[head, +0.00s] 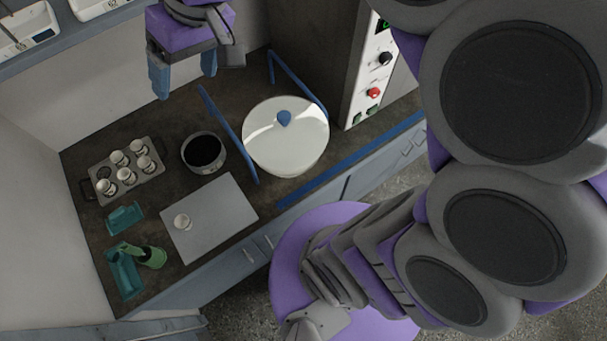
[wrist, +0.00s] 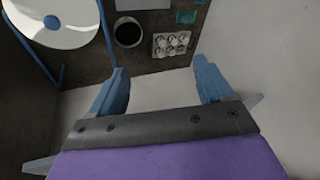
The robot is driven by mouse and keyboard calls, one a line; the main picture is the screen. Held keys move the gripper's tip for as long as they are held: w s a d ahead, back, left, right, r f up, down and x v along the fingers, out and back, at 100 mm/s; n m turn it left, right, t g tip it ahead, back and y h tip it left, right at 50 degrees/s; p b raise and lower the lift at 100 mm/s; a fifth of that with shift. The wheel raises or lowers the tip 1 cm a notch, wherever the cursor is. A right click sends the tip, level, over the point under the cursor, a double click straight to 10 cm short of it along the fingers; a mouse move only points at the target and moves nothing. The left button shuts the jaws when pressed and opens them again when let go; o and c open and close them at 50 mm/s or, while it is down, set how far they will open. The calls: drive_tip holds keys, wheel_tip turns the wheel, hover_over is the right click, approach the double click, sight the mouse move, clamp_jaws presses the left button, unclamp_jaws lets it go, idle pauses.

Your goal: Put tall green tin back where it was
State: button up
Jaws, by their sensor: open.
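A green tin-like object (head: 150,257) stands at or in the front teal holder (head: 125,276), at the near left of the counter. It looks tilted, and its exact seating is too small to tell. A second teal holder (head: 124,218) lies just behind it and looks empty. My gripper (head: 185,84) is open and empty, high above the back of the counter, well away from the green object. In the wrist view, its blue fingers (wrist: 160,78) are spread with nothing between them. A teal holder (wrist: 186,17) shows at the top there; the green object is not visible in that view.
A tray (head: 133,190) with several small white cups stands at the left, beside a dark-filled pot (head: 204,152). A white round lid (head: 286,135) sits between blue rails (head: 228,133). A control panel (head: 372,75) stands behind right.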

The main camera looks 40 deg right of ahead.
drive_tip(key=s+d+f+m+g+h, duration=0.1)
drive_tip(key=s+d+f+g+h, duration=0.1)
drive_tip(key=s+f, duration=0.5)
drive_tip(key=s+d+f+m+g+h, duration=0.1)
drive_tip(key=s+d+f+g+h, duration=0.1)
drive_tip(key=s+d+f, duration=0.3)
drive_tip(key=s+f, duration=0.3)
drive_tip(key=s, duration=0.4)
drive_tip(key=shift+s+d+f+m, duration=0.2)
drive_tip(key=shift+s+d+m, duration=0.05)
drive_tip(key=shift+s+m, duration=0.1)
drive_tip(key=shift+a, duration=0.1)
wheel_tip(320, 180, down, 7)
drive_tip(key=b, duration=0.6)
drive_tip(key=shift+b, duration=0.4)
